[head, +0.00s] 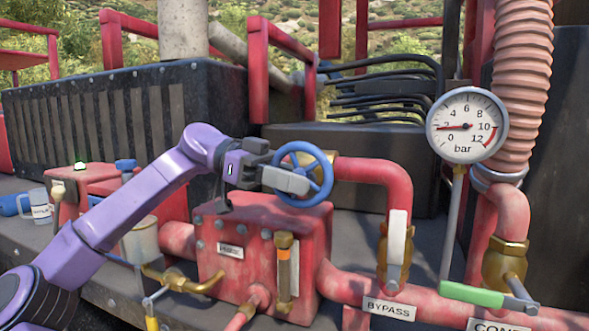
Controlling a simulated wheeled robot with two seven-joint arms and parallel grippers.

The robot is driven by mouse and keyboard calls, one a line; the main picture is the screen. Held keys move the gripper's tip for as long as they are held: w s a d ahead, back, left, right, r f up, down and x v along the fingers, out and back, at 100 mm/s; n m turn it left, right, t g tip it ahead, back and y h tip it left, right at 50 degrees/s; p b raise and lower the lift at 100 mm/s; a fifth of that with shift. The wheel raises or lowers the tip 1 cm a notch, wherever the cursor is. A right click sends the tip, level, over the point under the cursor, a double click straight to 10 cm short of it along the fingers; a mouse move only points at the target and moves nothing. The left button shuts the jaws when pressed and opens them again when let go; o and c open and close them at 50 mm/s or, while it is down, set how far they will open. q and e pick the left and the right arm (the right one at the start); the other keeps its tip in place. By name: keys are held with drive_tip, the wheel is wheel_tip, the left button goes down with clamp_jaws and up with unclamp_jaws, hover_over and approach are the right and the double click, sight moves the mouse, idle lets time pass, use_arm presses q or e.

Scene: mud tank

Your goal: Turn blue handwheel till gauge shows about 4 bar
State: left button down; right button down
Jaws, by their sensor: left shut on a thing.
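The blue handwheel (322,165) stands above the red pump block (290,225), at the end of a red pipe. My left gripper (295,181) reaches in from the left and is shut on the handwheel's rim at its left side. The fingers cover part of the wheel's hub and spokes. The round white gauge (467,125) stands at the right, marked in bar up to 12. Its red needle points left, at about 2. My right gripper is not in view.
A red pipe (385,175) bends down behind the handwheel to a brass valve with a white handle (397,238), above a BYPASS label (389,309). A green-handled lever (473,294) sits below the gauge. A mug (40,206) stands at far left.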

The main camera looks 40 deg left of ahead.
use_arm(q)
drive_tip(key=y+p, duration=0.1)
drive_tip(key=r+y+p, duration=0.1)
drive_tip(key=shift+g+y+p, duration=0.3)
drive_tip(key=shift+g+y, duration=0.1)
drive_tip(key=g+y+p, duration=0.1)
drive_tip(key=y+p, duration=0.1)
drive_tip(key=y, duration=0.1)
drive_tip(key=shift+a+r+p, duration=0.1)
drive_tip(key=shift+p, duration=0.3)
drive_tip(key=y+p, duration=0.2)
drive_tip(key=y, duration=0.1)
drive_tip(key=shift+g+y, duration=0.3)
drive_tip(key=shift+g+y+p, duration=0.3)
drive_tip(key=shift+y+p, duration=0.35)
drive_tip(key=shift+y, duration=0.55)
drive_tip(key=c, duration=1)
unclamp_jaws()
